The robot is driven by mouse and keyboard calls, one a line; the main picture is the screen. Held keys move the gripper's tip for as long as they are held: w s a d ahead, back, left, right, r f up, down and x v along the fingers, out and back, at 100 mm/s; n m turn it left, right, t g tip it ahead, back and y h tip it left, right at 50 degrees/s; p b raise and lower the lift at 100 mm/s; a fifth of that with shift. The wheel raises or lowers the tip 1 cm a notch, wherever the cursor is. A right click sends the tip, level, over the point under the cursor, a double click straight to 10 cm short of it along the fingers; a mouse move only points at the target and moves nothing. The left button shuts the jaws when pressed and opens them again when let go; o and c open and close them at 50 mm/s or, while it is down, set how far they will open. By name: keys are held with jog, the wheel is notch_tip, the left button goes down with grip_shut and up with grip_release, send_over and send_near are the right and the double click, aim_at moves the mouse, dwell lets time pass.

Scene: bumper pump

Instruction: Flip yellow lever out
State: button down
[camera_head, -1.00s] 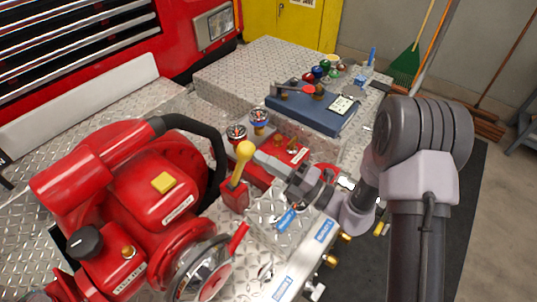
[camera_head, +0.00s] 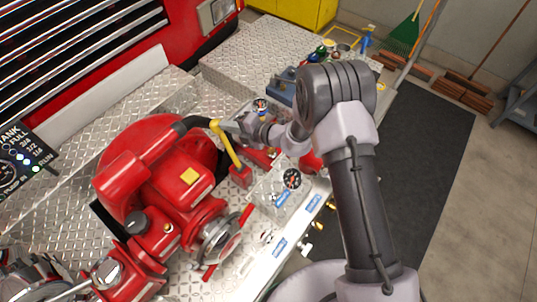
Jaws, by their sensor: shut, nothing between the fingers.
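The yellow lever (camera_head: 228,145) stands on a small red base (camera_head: 240,175) beside the red pump. It is tilted, with its rounded knob toward the upper left of the picture. My gripper (camera_head: 229,127) is shut and empty, just right of the lever's upper part. Its tips are at or very near the lever; I cannot tell whether they touch it. My wrist and arm reach in from the right and hide part of the deck behind them.
A dark mat (camera_head: 425,150) covers the floor at right.

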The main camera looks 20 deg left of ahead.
jog(key=shift+w+a, duration=0.15)
jog(key=shift+a, duration=0.25)
jog(key=shift+r, duration=0.15)
jog(key=p+v, duration=0.1)
jog(key=v, duration=1.3)
jog(key=shift+r, duration=0.4)
jog(key=shift+w, duration=0.1)
